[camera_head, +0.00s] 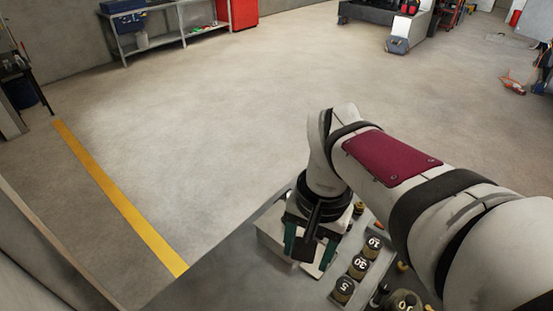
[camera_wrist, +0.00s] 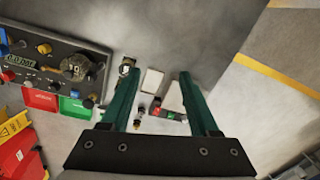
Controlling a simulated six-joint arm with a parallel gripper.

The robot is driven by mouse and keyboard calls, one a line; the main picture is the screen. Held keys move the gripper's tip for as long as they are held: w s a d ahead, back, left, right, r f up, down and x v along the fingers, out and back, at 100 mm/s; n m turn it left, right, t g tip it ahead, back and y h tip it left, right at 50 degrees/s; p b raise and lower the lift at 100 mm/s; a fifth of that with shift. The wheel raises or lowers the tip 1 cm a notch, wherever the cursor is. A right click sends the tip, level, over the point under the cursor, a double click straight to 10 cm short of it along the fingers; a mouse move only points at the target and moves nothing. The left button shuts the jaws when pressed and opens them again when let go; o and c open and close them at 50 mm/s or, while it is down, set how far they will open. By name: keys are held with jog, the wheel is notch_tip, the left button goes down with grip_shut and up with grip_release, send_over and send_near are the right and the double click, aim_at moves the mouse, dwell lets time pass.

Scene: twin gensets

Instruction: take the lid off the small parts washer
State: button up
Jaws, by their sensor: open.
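My gripper (camera_head: 308,250) is open, with its two green fingers apart over the corner of a grey worktop. In the wrist view my gripper (camera_wrist: 158,75) shows nothing held between the fingers. A pale box-like block (camera_head: 270,232) is beside and partly under my gripper in the head view. Pale flat rectangles, one of them a pale plate (camera_wrist: 152,80), show between the fingers in the wrist view. I cannot tell for certain which of these is the small parts washer or its lid. My arm and gripper hide part of this area.
Several dark round pieces, one marked 30 (camera_head: 358,267), stand close to the right of my gripper. A control panel (camera_wrist: 50,68) with a display and knobs is at the left in the wrist view. The grey worktop (camera_head: 215,285) is bare at its left.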

jog(key=w+a+f+t+h, duration=0.1)
jog(key=w, duration=0.8)
jog(key=w+a+f+h, duration=0.1)
jog(key=w+f, duration=0.1)
jog(key=w, duration=0.8)
jog(key=shift+m, duration=0.4)
jog(key=f, duration=0.5)
jog(key=w+f, duration=0.1)
jog(key=f, duration=0.4)
jog(key=w+d+f, duration=0.1)
jog(key=f, duration=0.4)
grip_shut()
jog(key=shift+r, duration=0.1)
